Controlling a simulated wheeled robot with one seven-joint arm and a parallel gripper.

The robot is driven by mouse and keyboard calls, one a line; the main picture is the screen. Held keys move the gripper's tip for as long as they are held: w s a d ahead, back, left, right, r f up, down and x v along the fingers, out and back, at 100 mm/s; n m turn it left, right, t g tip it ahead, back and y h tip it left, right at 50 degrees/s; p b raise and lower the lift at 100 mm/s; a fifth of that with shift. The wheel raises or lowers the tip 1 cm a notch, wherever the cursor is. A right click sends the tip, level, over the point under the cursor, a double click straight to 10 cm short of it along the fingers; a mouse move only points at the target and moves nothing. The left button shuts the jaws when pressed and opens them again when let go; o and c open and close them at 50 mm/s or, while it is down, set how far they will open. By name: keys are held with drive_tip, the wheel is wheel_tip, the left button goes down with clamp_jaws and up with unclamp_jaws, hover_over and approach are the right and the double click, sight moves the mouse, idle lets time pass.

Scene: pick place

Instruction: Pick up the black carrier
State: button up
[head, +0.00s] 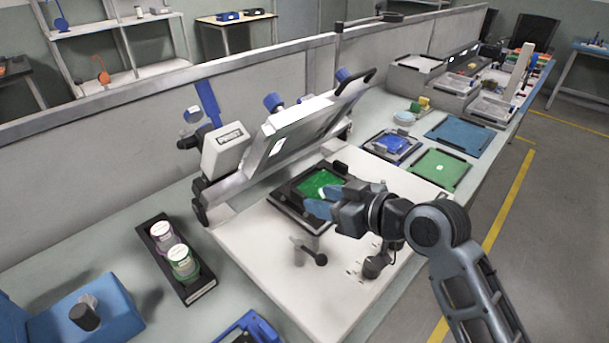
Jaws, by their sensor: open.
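The black carrier (287,197) appears to be the dark rectangular frame around a green board (318,183). It lies flat on the white base of the bench machine (245,240), in front of the raised tilted screen frame. My gripper (318,202) has blue fingers and is open. It reaches in from the right, with its fingertips at or just above the carrier's near right side. The gripper hides part of the carrier's right edge. I cannot tell whether the fingers touch it.
The tilted screen frame (300,130) rises close behind the carrier. A lever with a black knob (320,259) stands in front. A black tray with two jars (183,262) sits left. Green (440,168) and blue (460,133) mats lie right, beside a blue-filled tray (392,145).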

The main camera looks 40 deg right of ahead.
sight(296, 190)
drive_tip(key=x, duration=0.3)
drive_tip(key=shift+w+d+r, duration=0.1)
drive_tip(key=shift+w, duration=0.2)
drive_tip(key=shift+d+f+p+x, duration=0.15)
drive_tip(key=shift+p+x, duration=0.2)
drive_tip(key=shift+x, duration=0.95)
drive_tip(key=shift+d+f+p+x, duration=0.15)
drive_tip(key=shift+p+x, duration=0.15)
drive_tip(key=shift+x, duration=1.05)
drive_tip(key=shift+s, duration=0.15)
drive_tip(key=shift+c, duration=0.3)
